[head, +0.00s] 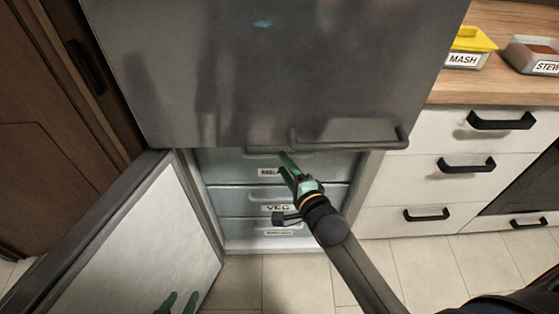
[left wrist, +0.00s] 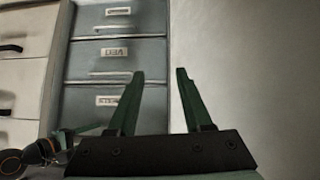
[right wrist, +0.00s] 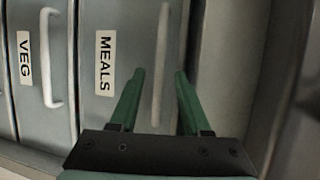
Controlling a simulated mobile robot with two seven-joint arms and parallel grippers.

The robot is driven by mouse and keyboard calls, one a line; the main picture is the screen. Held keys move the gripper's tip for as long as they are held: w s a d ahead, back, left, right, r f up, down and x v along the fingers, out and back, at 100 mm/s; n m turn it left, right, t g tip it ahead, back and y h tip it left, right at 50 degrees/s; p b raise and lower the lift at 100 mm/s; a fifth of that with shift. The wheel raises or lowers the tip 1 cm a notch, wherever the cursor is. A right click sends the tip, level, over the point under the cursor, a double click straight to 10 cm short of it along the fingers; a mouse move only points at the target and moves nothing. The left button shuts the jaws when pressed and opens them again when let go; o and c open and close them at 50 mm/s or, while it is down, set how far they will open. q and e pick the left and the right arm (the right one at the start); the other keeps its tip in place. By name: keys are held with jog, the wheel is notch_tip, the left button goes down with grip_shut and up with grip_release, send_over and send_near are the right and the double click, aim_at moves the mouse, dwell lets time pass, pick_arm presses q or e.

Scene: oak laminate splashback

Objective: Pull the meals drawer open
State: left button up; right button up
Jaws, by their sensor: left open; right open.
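The meals drawer (head: 225,163) is the top drawer of the lower freezer compartment and looks shut. Its label reads MEALS in the right wrist view (right wrist: 105,62), which shows the picture turned sideways. Its pale bar handle (right wrist: 163,45) lies between the fingertips of my right gripper (right wrist: 160,73), which is open. I cannot tell whether the fingers touch it. In the head view my right gripper (head: 287,163) partly covers the drawer's label. My left gripper (head: 181,296) is open and empty, low in front of the open freezer door (head: 135,235).
The veg drawer (head: 230,198) and another labelled drawer (head: 228,230) sit below, both shut. The grey upper door (head: 260,70) with its bar handle (head: 350,138) overhangs the meals drawer. White cabinet drawers (head: 440,180) stand to the right. The tiled floor (head: 300,270) in front is clear.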

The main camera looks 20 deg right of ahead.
pick_arm(q)
jog(key=shift+w+a+r+t+b, duration=0.2)
jog(key=shift+w+r+t+b, duration=0.1)
jog(key=shift+w+r+t, duration=0.65)
pick_arm(e)
jog(key=x, duration=0.3)
jog(key=shift+w, duration=0.4)
pick_arm(q)
jog(key=shift+w+r, duration=0.1)
jog(key=shift+g, duration=0.25)
pick_arm(e)
grip_shut()
pick_arm(q)
jog(key=shift+d, duration=0.1)
